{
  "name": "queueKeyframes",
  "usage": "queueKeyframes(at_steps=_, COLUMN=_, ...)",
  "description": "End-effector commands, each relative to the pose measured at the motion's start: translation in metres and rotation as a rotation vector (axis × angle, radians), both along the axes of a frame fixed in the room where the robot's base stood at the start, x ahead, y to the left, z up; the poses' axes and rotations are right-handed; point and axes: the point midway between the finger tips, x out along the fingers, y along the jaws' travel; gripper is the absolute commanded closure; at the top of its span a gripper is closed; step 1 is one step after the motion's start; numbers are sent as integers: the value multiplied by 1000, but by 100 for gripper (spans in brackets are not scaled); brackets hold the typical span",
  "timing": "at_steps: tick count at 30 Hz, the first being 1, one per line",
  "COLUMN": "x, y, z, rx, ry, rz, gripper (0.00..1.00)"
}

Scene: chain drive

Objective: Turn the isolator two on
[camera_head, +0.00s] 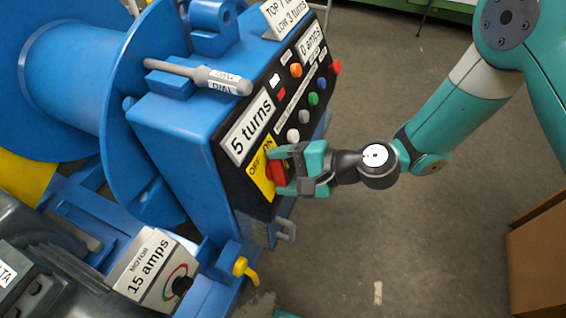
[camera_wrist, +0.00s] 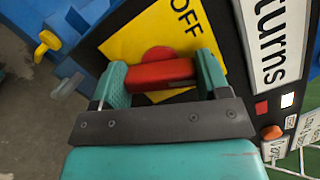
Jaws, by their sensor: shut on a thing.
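A red isolator handle (camera_head: 279,172) sits on a yellow plate (camera_head: 259,177) marked OFF and ON, on the lower part of the black panel. My gripper (camera_head: 282,170) reaches it from the right, with one finger above the handle and one below. In the wrist view, the red handle (camera_wrist: 162,74) lies crosswise between the two fingers of my gripper (camera_wrist: 161,68), closed against its ends. The word OFF shows on the yellow plate (camera_wrist: 130,42) there. ON is out of sight in that view. I see no number two on the plate.
The blue cabinet (camera_head: 175,115) carries a 5 turns label (camera_head: 251,126) and several coloured buttons beside the handle. A grey rod labelled DIAL (camera_head: 205,76) sticks out above. A yellow lever (camera_head: 243,269) stands below.

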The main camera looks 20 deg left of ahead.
Motion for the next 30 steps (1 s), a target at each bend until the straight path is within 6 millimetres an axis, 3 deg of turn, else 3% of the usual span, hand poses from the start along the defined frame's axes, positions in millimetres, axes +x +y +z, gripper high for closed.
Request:
queueKeyframes(at_steps=15, x=1, y=0, z=1, rx=23, ry=302, rz=-155, gripper=55)
queueKeyframes(at_steps=30, x=1, y=0, z=0, rx=27, ry=360, rz=-184, gripper=55)
